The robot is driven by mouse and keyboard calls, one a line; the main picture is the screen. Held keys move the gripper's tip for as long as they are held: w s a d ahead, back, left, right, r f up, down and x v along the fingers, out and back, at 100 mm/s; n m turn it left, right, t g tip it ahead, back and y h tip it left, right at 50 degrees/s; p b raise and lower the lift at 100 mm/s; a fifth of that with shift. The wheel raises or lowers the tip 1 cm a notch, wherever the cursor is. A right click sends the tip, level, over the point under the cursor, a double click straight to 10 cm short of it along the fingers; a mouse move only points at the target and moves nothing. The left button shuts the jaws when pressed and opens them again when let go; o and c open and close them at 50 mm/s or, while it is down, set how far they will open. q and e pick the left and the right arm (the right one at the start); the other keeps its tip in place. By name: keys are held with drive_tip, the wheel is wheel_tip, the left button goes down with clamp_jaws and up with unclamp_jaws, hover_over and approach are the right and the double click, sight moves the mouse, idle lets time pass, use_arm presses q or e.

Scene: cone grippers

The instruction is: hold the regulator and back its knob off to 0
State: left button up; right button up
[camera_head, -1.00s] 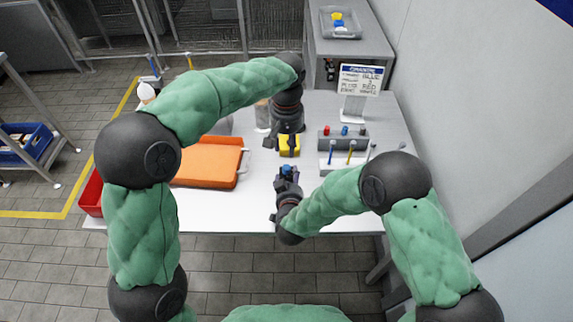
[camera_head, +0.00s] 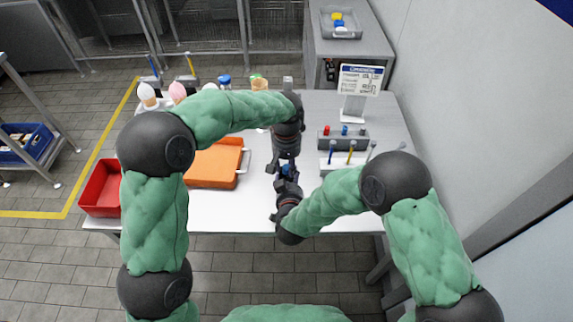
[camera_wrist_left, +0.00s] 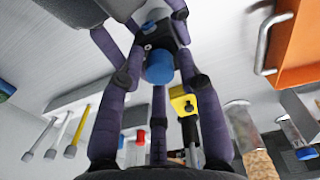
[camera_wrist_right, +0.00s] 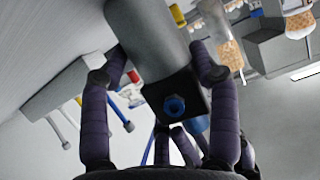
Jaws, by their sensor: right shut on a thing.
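The regulator (camera_wrist_right: 184,98) is a dark block with a blue port facing the right wrist camera. Its blue knob (camera_wrist_left: 160,66) faces the left wrist camera. My right gripper (camera_head: 288,182) is shut on the regulator and holds it over the front of the table. My left gripper (camera_head: 285,164) is just beyond it, pointing at the knob. In the left wrist view its fingers (camera_wrist_left: 160,84) are spread around the knob's near side with gaps visible, so it looks open. The head view hides most of the regulator between the two grippers.
An orange tray (camera_head: 214,168) and a red bin (camera_head: 102,190) are on the left. A grey rack with coloured pieces (camera_head: 344,139), upright coloured tools (camera_head: 350,155) and a sign (camera_head: 360,80) stand at right. A yellow block (camera_wrist_left: 181,101) is near my left fingers.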

use_arm(q)
clamp_jaws()
drive_tip(key=shift+m, duration=3)
drive_tip(key=shift+o, duration=0.6)
unclamp_jaws()
drive_tip(key=shift+r, duration=0.1)
